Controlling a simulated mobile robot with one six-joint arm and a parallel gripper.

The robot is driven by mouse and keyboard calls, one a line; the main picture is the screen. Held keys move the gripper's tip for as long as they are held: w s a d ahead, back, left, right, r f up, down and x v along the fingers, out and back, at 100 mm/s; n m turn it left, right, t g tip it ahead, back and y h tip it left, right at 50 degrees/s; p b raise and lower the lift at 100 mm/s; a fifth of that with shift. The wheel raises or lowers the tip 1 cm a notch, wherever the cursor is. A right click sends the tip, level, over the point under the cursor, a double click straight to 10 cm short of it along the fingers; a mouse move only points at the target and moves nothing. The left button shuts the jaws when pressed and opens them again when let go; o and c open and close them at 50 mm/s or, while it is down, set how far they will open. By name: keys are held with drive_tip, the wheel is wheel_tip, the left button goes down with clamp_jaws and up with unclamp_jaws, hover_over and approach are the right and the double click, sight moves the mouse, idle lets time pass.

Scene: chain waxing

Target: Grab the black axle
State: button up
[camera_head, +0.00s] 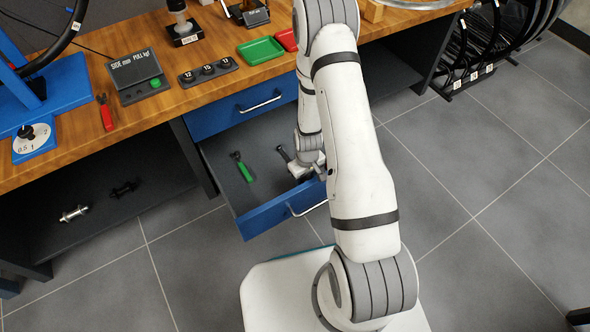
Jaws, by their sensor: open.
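A small black axle-like part (124,189) lies on the dark lower shelf under the bench, at the left. A silver part of similar shape (73,213) lies to its left. My gripper (303,170) is low over the open drawer, well to the right of the black part and apart from it. It is small and partly hidden by my own arm; it is open. A dark rod-like piece (283,153) shows beside it; I cannot tell whether it lies in the drawer or belongs to the gripper.
The open blue drawer (268,217) holds a green-handled tool (243,168). The wooden bench (85,135) above carries red-handled pliers (105,113), a gauge (138,76), a green tray (261,51) and a blue stand (60,88). Wheels stand at the upper right. The grey floor (195,265) before the shelf is clear.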

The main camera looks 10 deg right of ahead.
clamp_jaws()
idle(0.5)
drive_tip(key=shift+r, duration=0.15)
